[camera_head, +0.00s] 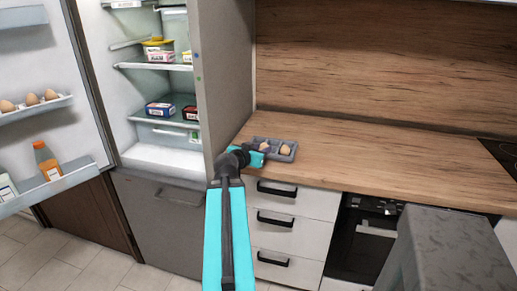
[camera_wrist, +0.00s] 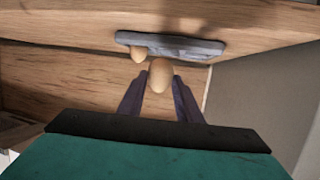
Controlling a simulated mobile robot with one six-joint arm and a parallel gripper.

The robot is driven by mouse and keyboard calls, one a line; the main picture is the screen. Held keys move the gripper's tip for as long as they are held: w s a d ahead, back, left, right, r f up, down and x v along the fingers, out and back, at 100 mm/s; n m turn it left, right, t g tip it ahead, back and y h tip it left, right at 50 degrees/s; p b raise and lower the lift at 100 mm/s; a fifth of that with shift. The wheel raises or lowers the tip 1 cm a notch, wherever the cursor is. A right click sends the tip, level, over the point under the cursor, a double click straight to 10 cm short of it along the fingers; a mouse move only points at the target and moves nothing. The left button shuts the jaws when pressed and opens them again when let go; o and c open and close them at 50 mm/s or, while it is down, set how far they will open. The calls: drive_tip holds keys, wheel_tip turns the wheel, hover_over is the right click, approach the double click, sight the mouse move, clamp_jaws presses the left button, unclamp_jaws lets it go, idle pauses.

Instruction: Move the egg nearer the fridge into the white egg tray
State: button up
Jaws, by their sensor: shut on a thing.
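A grey tray (camera_head: 287,158) stands on the wooden counter beside the fridge; it also shows in the wrist view (camera_wrist: 200,47). My gripper (camera_head: 262,150) is at its fridge side, shut on a brown egg (camera_head: 264,146). In the wrist view the held egg (camera_wrist: 160,75) sits between the fingertips, and I cannot tell whether it still touches the tray. A second egg (camera_head: 285,150) is in the tray, farther from the fridge; it also shows in the wrist view (camera_wrist: 138,55). A white egg tray (camera_head: 38,108) on the open fridge door holds three brown eggs (camera_head: 31,99).
The fridge (camera_head: 165,155) is open, with its door swung left. Its shelves hold tubs and boxes (camera_head: 160,109). An orange bottle (camera_head: 46,161) stands on the lower door shelf. The counter right of the grey tray (camera_head: 380,165) is clear. The fridge side wall (camera_head: 225,80) stands beside my gripper.

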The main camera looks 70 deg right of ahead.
drive_tip(key=shift+s+f+b, duration=0.15)
drive_tip(key=shift+f+b, duration=0.05)
drive_tip(key=shift+b, duration=0.85)
drive_tip(key=b, duration=0.5)
drive_tip(key=shift+s, duration=0.25)
drive_tip(key=b, duration=0.5)
drive_tip(key=shift+s+a+r, duration=0.1)
drive_tip(key=shift+s+a, duration=0.1)
drive_tip(key=shift+a, duration=0.05)
drive_tip(key=a+b, duration=0.1)
drive_tip(key=b, duration=0.4)
drive_tip(key=shift+s, duration=0.2)
drive_tip(key=shift+s+a+r+b, duration=0.1)
drive_tip(key=shift+a+b, duration=0.25)
drive_tip(key=shift+b, duration=0.9)
drive_tip(key=shift+s+a+r+p, duration=0.25)
drive_tip(key=shift+s+a+p, duration=0.15)
drive_tip(key=shift+s+a, duration=0.55)
drive_tip(key=shift+c, duration=0.2)
drive_tip(key=shift+w, duration=0.1)
